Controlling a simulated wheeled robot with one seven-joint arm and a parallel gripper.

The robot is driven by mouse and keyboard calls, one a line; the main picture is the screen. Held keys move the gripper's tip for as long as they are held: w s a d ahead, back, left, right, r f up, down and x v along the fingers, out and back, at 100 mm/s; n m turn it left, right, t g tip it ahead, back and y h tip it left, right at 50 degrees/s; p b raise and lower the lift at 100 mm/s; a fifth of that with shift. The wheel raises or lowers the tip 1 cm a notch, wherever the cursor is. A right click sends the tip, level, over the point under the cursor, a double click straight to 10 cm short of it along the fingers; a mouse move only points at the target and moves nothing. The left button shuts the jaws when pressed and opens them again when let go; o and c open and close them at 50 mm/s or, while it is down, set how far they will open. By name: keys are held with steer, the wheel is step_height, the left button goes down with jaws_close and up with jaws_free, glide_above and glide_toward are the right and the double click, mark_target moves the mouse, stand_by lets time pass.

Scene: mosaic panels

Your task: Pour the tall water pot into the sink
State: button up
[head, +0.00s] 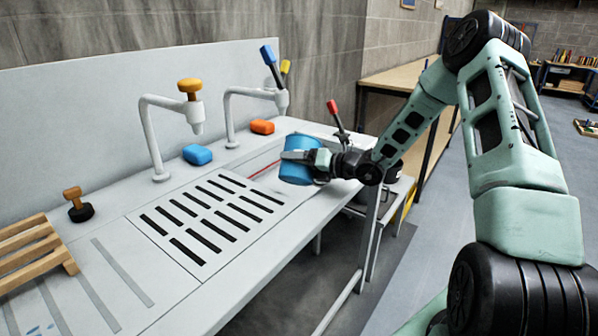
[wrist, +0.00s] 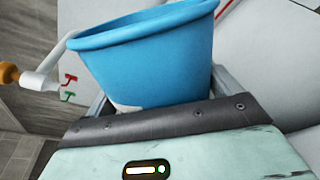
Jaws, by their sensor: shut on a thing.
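A blue pot (head: 297,173) is in my gripper (head: 292,157), at the far right end of the white sink counter. My gripper is shut around the pot's side. In the wrist view the pot (wrist: 150,68) fills the space between the fingers, with its thick rim toward the top; its inside is hidden. The pot looks tilted in the head view, but I cannot tell how far. No water is visible coming out of it. The white sink counter (head: 165,275) has a panel of black slots (head: 212,214) left of the pot.
Two white faucets (head: 150,125) (head: 229,112) stand along the back. A wooden rack (head: 35,250) is at the left. A red-handled lever (head: 333,108) rises behind my gripper. The slotted panel is clear.

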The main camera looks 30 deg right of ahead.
mark_target(295, 170)
steer(key=shift+a+n+b, duration=0.1)
steer(key=shift+n+b, duration=0.6)
steer(key=shift+b, duration=0.25)
steer(key=n+b, duration=0.1)
steer(key=s+a+n+t+b, duration=0.1)
steer(key=b, duration=0.1)
steer(key=n+b, duration=0.1)
steer(key=shift+s+a+r, duration=0.2)
steer(key=shift+a+r, duration=0.05)
steer(key=shift+r, duration=0.05)
steer(key=b, duration=0.2)
steer(key=f+n+b, duration=0.1)
steer(key=b, duration=0.1)
steer(key=shift+s+a+n+t, duration=0.25)
steer(key=shift+a+n+t, duration=0.05)
steer(key=shift+t, duration=0.1)
steer(key=shift+s+a+r+n+b, duration=0.2)
steer(key=shift+n+b, duration=0.5)
steer(key=shift+b, duration=0.5)
steer(key=shift+a+r+n+t+b, duration=0.1)
steer(key=shift+r+n+t+b, duration=0.05)
steer(key=shift+n+t+b, duration=0.2)
steer(key=shift+r, duration=0.1)
steer(key=shift+r+p, duration=1.65)
steer(key=shift+r, duration=0.35)
